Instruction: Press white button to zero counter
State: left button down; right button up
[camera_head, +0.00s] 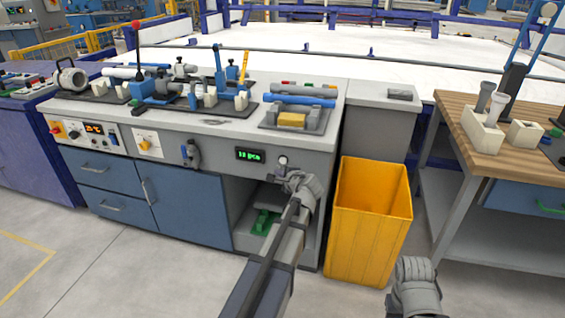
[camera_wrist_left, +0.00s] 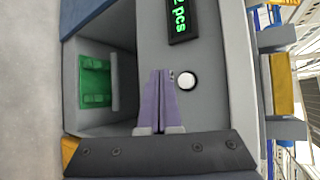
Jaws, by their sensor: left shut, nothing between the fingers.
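The white button (camera_head: 283,160) is a small round button on the grey front panel of the workbench, right of the counter display (camera_head: 250,155) with green digits. In the left wrist view the button (camera_wrist_left: 187,80) is fully visible, and the display (camera_wrist_left: 180,18) is cut off, showing "2 pcs". My left gripper (camera_head: 282,173) is just below the button in the head view. In the left wrist view its purple-grey fingers (camera_wrist_left: 160,73) are shut and empty, with tips close beside the button; I cannot tell whether they touch the panel.
A yellow bin (camera_head: 368,225) stands right of the bench. An open shelf under the panel holds a green item (camera_head: 264,222). A tray (camera_head: 300,118) with a yellow block sits on the bench above the button. Part of my right arm shows at the lower right.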

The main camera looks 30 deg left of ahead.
pick_arm(q)
jog(key=shift+w+a, duration=0.25)
jog(key=shift+w, duration=0.8)
jog(key=shift+w+a, duration=0.25)
jog(key=shift+w, duration=0.75)
dwell(0.4)
jog(key=shift+w+a, duration=0.1)
jog(key=shift+w, duration=0.3)
jog(key=shift+w+a, duration=0.1)
jog(key=shift+w, duration=0.35)
dwell(0.5)
jog(key=shift+s, duration=0.1)
jog(key=shift+s+d, duration=0.2)
jog(key=shift+s, duration=0.6)
jog(key=s, duration=0.2)
jog(key=s+d, duration=0.1)
jog(key=s, duration=0.1)
jog(key=shift+s+d, duration=0.1)
jog(key=shift+s, duration=0.3)
